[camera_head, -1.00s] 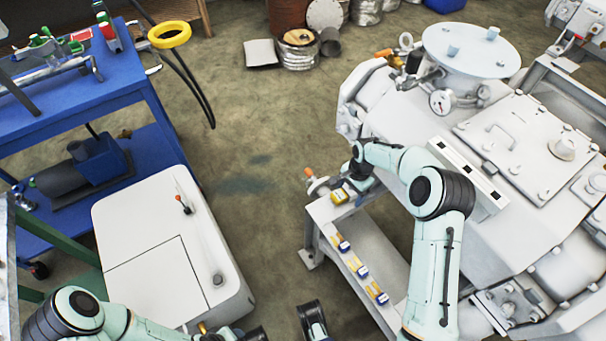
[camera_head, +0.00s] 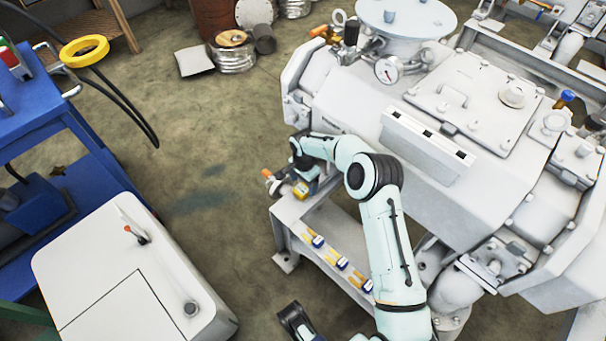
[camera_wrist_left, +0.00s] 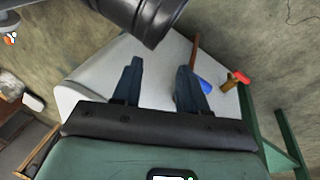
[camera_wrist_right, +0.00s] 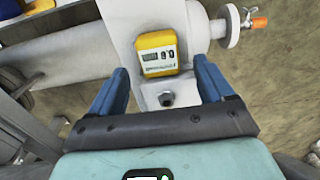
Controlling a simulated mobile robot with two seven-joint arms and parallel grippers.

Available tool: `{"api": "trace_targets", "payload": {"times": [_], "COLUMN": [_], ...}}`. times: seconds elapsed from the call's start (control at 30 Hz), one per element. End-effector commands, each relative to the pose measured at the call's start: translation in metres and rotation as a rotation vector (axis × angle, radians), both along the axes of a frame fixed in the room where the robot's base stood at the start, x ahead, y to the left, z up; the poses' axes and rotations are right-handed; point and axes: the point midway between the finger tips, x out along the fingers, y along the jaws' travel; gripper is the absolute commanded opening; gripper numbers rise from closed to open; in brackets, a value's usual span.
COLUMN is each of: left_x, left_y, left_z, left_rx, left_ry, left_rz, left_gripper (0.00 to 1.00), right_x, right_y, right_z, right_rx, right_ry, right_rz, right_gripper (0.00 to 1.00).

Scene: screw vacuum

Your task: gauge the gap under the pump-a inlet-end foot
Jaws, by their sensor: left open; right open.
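The large pale pump body (camera_head: 350,85) fills the right of the head view on a light grey frame. A yellow gauge unit (camera_head: 301,190) sits at the frame's near-left corner; it also shows in the right wrist view (camera_wrist_right: 157,60), beside a bolt (camera_wrist_right: 166,99) on a pale foot-like part. My right gripper (camera_wrist_right: 162,78) is open, its fingers either side of the bolt area and short of the yellow unit. I cannot tell the gap under the foot. My left gripper (camera_wrist_left: 160,78) is open and empty over a white cabinet.
Several yellow-and-blue pieces (camera_head: 337,262) lie along the frame rail. An orange-handled valve (camera_wrist_right: 248,24) is right of the gauge unit. The white cabinet (camera_head: 130,265) and blue bench (camera_head: 35,110) stand left. Open floor (camera_head: 220,140) lies between.

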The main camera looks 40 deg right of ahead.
Motion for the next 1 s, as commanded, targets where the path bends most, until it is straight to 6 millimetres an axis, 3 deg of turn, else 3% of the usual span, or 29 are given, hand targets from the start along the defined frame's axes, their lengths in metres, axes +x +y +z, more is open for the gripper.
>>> {"api": "trace_targets", "payload": {"times": [0.2,0.53,0.57,0.73,0.8,1.0], "left_x": [0.008,0.009,0.009,0.009,0.009,0.009], "left_y": [0.004,0.005,0.005,0.005,0.005,0.005], "left_z": [-0.005,-0.005,-0.005,-0.005,-0.005,-0.003], "left_rx": [0.011,0.012,0.012,0.012,0.012,0.011], "left_ry": [-0.021,-0.024,-0.024,-0.024,-0.024,-0.024], "left_rz": [0.009,0.010,0.010,0.010,0.010,0.009], "left_gripper": [0.43,0.43,0.43,0.43,0.43,0.43], "right_x": [0.000,0.000,0.000,0.000,0.000,0.000], "right_y": [-0.001,-0.001,-0.001,-0.001,-0.001,0.004], "right_z": [-0.022,-0.025,-0.025,-0.024,-0.024,-0.024], "right_rx": [-0.001,-0.001,-0.001,-0.001,-0.001,-0.001], "right_ry": [0.000,-0.001,-0.001,-0.001,-0.001,0.000], "right_rz": [0.000,0.000,0.000,0.000,0.000,0.001], "right_gripper": [0.81,0.81,0.78,0.22,0.12,0.12]}}
